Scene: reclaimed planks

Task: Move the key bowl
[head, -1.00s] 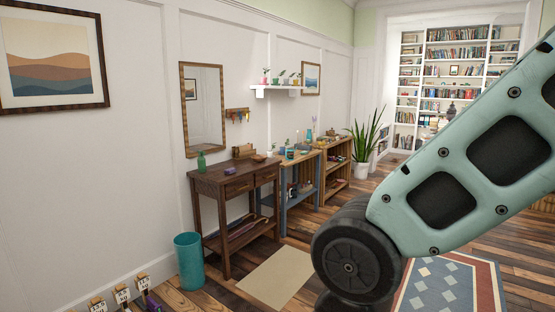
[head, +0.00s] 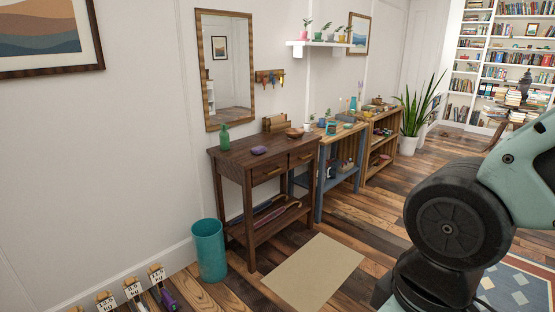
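A small brown wooden bowl (head: 294,133) sits on top of the dark wooden console table (head: 232,160), near its right end. It looks like the key bowl, but whether anything lies in it is too small to tell. A letter-holder-like wooden block (head: 275,123) stands just behind it. A purple object (head: 259,150) and a green bottle (head: 224,137) are further left on the same top. Part of my arm shows at the right of the head view, well apart from the table. My gripper is out of view.
A teal bin (head: 208,250) stands left of the console table, and a beige mat (head: 314,272) lies in front. A blue-legged table (head: 322,180) and a wooden shelf (head: 378,150) stand further right. Labelled items (head: 133,290) are at bottom left. Plank floor beyond the mat is clear.

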